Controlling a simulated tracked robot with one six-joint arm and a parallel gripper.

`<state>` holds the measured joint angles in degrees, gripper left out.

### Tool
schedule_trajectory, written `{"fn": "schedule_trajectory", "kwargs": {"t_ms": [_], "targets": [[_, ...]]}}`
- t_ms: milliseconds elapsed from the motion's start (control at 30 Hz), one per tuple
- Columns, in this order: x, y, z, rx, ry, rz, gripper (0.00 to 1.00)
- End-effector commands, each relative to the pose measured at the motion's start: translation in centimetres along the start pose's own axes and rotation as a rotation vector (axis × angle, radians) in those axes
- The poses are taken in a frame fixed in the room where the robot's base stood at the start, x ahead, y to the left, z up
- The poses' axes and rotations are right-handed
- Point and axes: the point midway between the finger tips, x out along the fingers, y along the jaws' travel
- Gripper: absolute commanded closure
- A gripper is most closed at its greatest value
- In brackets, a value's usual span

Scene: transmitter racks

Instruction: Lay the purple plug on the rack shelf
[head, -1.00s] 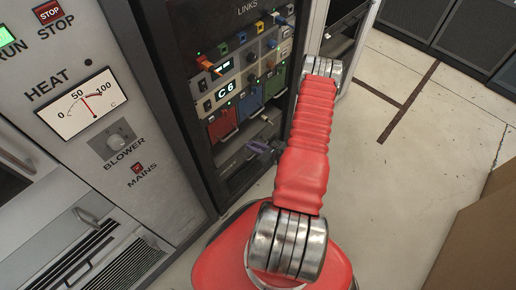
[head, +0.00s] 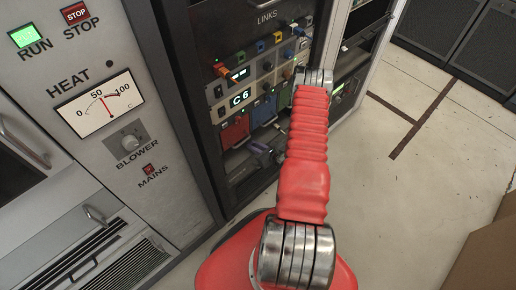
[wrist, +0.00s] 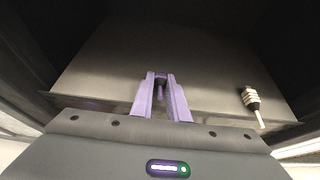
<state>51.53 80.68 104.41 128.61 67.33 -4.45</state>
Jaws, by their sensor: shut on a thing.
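My gripper (wrist: 161,82) has purple-toned fingers and is shut on the purple plug (wrist: 160,90), a small piece showing between the fingertips in the wrist view. The fingers point into the rack over the grey metal rack shelf (wrist: 200,50). I cannot tell whether the plug touches the shelf. In the head view my gripper (head: 262,150) shows small beside my red arm, at the rack opening below the red and blue modules. The arm hides part of that opening, and the plug is too small to make out there.
A dark connector with pale bands (wrist: 250,98) lies on the shelf to the right of my gripper. Dark side walls enclose the bay. A heater cabinet (head: 85,110) stands left; open floor (head: 430,170) lies right.

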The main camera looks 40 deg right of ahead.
Motion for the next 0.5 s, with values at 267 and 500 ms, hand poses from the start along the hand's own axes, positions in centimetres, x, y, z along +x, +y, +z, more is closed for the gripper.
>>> {"fn": "schedule_trajectory", "kwargs": {"t_ms": [267,500], "targets": [[1.10,0.02,0.32,0.000,0.000,0.001,1.00],[1.15,0.00,0.34,0.001,0.000,0.000,1.00]]}}
